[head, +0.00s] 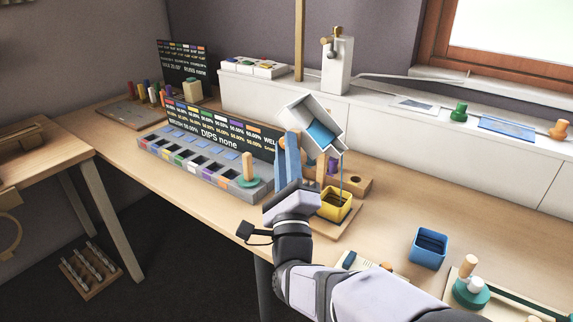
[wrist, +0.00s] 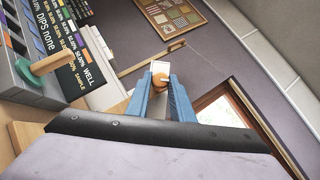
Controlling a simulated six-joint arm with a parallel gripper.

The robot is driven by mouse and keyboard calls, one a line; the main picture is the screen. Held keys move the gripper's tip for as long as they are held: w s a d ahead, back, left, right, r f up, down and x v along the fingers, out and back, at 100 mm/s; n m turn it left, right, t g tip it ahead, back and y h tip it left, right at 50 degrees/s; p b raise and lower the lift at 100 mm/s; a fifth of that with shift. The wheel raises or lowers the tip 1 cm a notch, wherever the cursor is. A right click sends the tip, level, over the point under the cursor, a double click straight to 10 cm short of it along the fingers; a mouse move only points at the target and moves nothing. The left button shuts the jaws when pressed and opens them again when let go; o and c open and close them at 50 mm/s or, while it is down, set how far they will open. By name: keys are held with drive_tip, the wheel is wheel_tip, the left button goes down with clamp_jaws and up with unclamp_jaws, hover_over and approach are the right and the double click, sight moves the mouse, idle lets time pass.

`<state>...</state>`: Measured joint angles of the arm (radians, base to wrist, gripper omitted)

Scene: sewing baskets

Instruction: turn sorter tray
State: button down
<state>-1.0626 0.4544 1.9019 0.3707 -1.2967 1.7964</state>
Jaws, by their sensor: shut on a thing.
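A white open-topped box, which I take to be the tray (head: 303,108), is steeply tilted in the head view. Its inside shows blue (head: 321,134). A thin blue-grey strand runs from its lower edge down to a yellow cup (head: 335,204), which stands on a wooden base. My gripper (head: 293,140) is at the box's left side, its blue fingers upright. In the wrist view, a round wooden knob and a small white part (wrist: 159,78) show between the fingertips (wrist: 160,88). The exact contact is partly hidden.
A grey compartment rack (head: 205,172) with a dark display panel stands left of my gripper. A blue cup (head: 429,248) stands to the right on the table. A white post (head: 337,68) stands on the ledge behind.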

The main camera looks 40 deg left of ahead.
idle(0.4)
drive_tip(key=c, duration=1.6)
unclamp_jaws()
drive_tip(key=shift+s, duration=0.1)
drive_tip(key=b+v, duration=0.1)
drive_tip(key=v, duration=0.6)
drive_tip(key=shift+f, duration=0.2)
